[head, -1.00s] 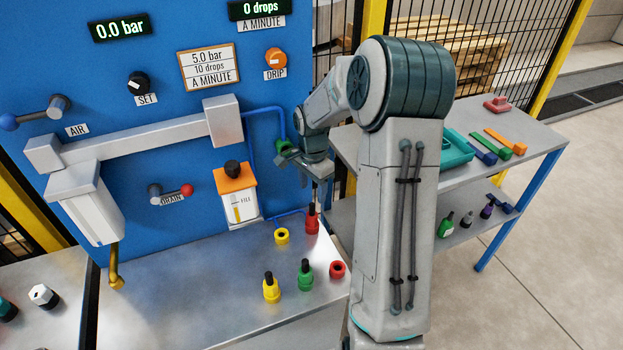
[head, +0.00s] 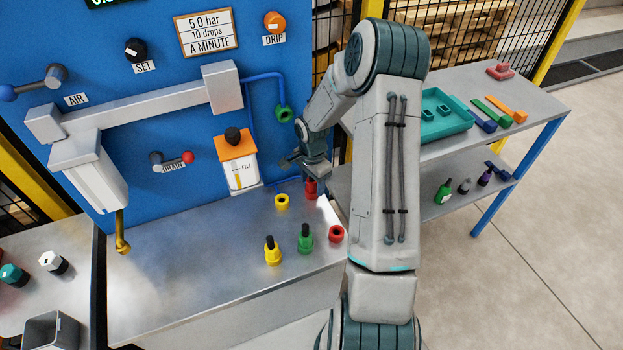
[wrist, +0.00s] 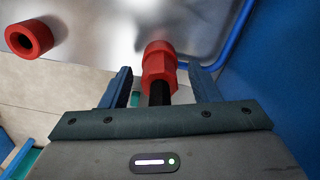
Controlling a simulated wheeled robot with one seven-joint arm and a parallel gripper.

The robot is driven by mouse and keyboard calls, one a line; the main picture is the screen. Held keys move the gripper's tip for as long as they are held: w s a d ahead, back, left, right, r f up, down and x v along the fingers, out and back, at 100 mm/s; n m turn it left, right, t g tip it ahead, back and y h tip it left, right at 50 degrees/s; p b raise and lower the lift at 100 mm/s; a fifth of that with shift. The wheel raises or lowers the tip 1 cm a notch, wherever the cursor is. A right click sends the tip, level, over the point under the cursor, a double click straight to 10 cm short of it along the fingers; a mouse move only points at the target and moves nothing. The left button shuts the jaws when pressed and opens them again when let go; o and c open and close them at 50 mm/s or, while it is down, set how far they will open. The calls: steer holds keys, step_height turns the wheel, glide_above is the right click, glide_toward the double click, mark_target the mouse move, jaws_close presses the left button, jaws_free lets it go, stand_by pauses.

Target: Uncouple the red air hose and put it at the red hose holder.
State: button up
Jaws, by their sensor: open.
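The red air hose piece (head: 311,188) stands upright at the back right of the metal bench, a red fitting with a black stem. The wrist view shows its red hexagonal body (wrist: 158,65) and black stem between my open jaws, with a visible gap on each side. My gripper (wrist: 159,76) points down from above it. In the head view my gripper (head: 313,172) is small and its jaws are partly hidden. A red ring (head: 336,233), which looks like the red hose holder, sits empty at the bench's right edge. It also shows at upper left in the wrist view (wrist: 28,38).
A yellow ring (head: 282,201) lies left of the red hose. A yellow fitting (head: 272,252) and a green fitting (head: 305,240) with black stems stand in front. The blue panel (head: 200,110) and a blue pipe (wrist: 235,38) are close by. Bench front left is clear.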

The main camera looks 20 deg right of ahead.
jaws_close()
steer(key=shift+r, duration=0.65)
stand_by(0.4)
steer(key=c, duration=0.7)
jaws_free()
jaws_close()
steer(key=shift+r+p, duration=1.1)
steer(key=shift+r, duration=0.4)
